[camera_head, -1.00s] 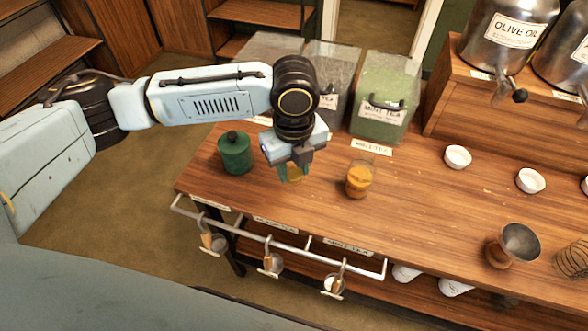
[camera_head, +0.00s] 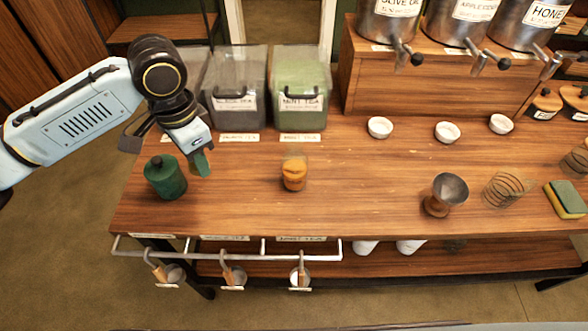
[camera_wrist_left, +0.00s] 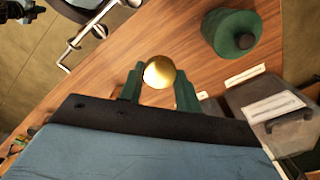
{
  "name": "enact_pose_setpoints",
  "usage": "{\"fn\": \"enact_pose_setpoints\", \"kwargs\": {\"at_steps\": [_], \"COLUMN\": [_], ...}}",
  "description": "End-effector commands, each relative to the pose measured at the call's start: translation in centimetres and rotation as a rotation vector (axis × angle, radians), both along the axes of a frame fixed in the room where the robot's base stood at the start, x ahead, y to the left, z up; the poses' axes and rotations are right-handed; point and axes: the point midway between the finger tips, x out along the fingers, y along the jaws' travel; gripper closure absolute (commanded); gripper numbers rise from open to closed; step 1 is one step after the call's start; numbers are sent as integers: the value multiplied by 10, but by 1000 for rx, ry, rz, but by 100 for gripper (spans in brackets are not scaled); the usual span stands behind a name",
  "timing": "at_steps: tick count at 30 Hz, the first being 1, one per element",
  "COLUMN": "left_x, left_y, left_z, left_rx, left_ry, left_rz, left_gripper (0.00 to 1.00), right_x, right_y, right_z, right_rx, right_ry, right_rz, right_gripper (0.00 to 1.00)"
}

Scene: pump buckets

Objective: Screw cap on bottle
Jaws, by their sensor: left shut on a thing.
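My left gripper (camera_head: 202,165) is above the wooden counter's left part, just right of a dark green lidded canister (camera_head: 165,178). In the left wrist view, its green fingers (camera_wrist_left: 159,88) are shut on a round golden cap (camera_wrist_left: 159,71). The cap is mostly hidden behind the fingers in the head view. A small clear glass bottle with orange-brown contents (camera_head: 294,172) stands upright on the counter, right of the gripper and apart from it. The green canister also shows in the left wrist view (camera_wrist_left: 228,33). My right gripper is not in view.
Clear bins (camera_head: 300,85) stand at the back behind labels. A wooden stand (camera_head: 440,83) holds metal dispensers. White bowls (camera_head: 380,127), a metal funnel cup (camera_head: 446,193) and a sponge (camera_head: 567,199) are to the right. A rail (camera_head: 225,251) with hanging scoops runs along the front.

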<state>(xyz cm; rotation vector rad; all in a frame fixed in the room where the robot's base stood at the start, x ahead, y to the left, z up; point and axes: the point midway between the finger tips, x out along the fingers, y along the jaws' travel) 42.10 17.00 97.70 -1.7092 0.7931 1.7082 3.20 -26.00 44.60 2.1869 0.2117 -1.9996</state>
Motion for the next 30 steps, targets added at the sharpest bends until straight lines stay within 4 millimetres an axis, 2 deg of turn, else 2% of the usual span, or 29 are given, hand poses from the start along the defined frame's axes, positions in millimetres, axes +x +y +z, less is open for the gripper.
{"fn": "enact_pose_setpoints", "kwargs": {"at_steps": [3, 6, 12, 17, 24, 30], "left_x": [1, 2, 3, 3, 3, 3], "left_y": [12, 20, 31, 34, 34, 34], "left_z": [8, 14, 22, 24, 24, 24], "left_rx": [1, 4, 4, 6, 5, 5], "left_ry": [2, 2, 2, 1, 1, 1], "left_rz": [287, 504, 786, 863, 868, 866], "left_gripper": [87, 87, 87, 87, 87, 87], "right_x": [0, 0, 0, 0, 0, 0], "right_y": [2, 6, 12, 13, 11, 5], "right_z": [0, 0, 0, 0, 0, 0], "right_rx": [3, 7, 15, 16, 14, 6], "right_ry": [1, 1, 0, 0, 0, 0], "right_rz": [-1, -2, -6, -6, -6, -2], "right_gripper": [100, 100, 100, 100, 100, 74]}}
